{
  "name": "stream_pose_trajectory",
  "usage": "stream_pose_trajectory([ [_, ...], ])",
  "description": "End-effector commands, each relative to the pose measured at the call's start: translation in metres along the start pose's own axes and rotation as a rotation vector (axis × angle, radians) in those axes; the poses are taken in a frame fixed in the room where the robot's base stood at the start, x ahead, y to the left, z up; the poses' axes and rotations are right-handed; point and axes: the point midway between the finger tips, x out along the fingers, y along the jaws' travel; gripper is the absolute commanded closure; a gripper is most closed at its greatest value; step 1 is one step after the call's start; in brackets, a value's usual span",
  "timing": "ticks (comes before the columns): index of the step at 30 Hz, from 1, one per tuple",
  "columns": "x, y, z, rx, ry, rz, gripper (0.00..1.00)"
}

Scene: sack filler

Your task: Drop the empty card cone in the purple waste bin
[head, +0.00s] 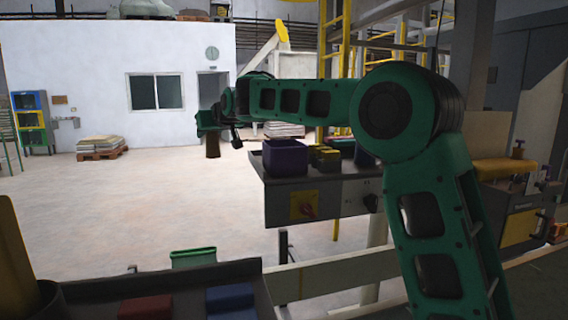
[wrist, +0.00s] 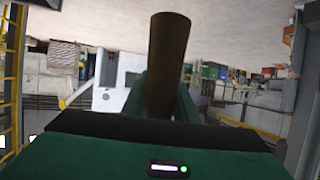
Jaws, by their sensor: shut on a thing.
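The brown card cone (head: 212,147) hangs from my gripper (head: 208,127) in the head view, out to the left of the machine's shelf. In the wrist view the cone (wrist: 168,62) stands out between the green fingers (wrist: 160,100), which are shut on it. A dark purple open bin (head: 286,160) stands on the left end of the shelf, to the right of the cone and apart from it. I cannot see inside the bin. The wrist view is upside down and I cannot make out the purple bin there.
Yellow blocks (head: 325,158) stand right of the purple bin on the shelf (head: 345,183). A control panel with a red knob (head: 307,205) is below. A green bin (head: 193,258), red box (head: 145,308) and blue box (head: 230,298) are nearer. The floor at left is open.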

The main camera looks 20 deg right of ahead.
Motion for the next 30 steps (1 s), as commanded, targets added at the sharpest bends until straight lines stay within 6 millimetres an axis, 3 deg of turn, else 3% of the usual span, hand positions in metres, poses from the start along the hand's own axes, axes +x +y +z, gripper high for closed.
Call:
stream_pose_trajectory([
  [1,-0.006,0.009,-0.017,0.006,0.005,0.014,0.95],
  [6,-0.026,0.033,-0.054,0.021,0.002,0.051,0.95],
  [15,-0.071,0.067,-0.088,0.036,0.002,0.091,0.95],
  [23,-0.122,0.094,-0.084,0.045,0.001,0.113,0.95],
  [30,-0.186,0.116,-0.066,0.054,0.001,0.135,0.95],
])
